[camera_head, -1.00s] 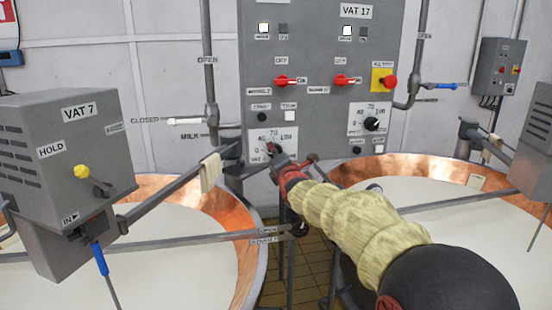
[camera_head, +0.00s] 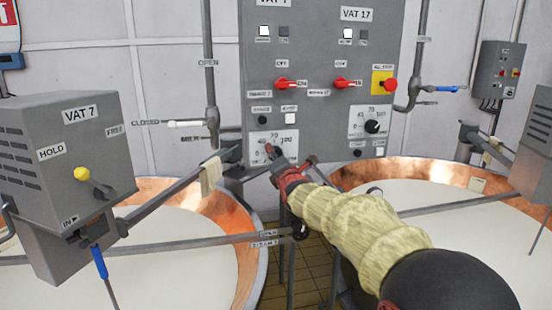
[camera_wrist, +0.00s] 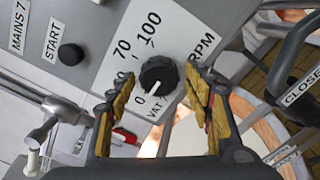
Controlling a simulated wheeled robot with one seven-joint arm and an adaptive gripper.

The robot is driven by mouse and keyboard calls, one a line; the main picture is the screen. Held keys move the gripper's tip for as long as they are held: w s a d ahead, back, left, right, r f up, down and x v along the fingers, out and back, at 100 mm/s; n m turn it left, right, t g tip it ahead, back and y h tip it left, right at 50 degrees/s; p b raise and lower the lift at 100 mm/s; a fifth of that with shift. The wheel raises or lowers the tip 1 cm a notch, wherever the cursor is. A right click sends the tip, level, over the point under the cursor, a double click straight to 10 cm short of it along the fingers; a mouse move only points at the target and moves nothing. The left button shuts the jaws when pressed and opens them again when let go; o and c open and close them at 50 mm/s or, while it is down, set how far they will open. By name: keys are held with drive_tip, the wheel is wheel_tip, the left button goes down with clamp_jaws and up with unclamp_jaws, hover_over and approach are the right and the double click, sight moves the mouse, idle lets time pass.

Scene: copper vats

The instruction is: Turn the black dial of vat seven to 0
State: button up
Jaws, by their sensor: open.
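The black dial of vat seven (camera_wrist: 158,74) sits on a white scale plate marked 0, 70, 100 and RPM. In the wrist view a pale mark on its lower edge appears to face near the 0, but I cannot read it surely. My gripper (camera_wrist: 159,80) is open, with one yellow-padded finger on each side of the dial; I cannot tell if they touch it. In the head view the scale plate (camera_head: 261,137) is on the left half of the grey panel, and my gripper (camera_head: 281,160) is in front of it, partly hiding the dial.
A black button (camera_wrist: 70,54) marked START is beside the scale. A similar vat 17 dial (camera_head: 372,126) is to the right. Red switches (camera_head: 285,84) are above. The vat 7 box (camera_head: 60,160) stands at left, and copper vats (camera_head: 250,210) flank the arm.

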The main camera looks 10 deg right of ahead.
idle(0.3)
drive_tip(key=s, duration=1.2)
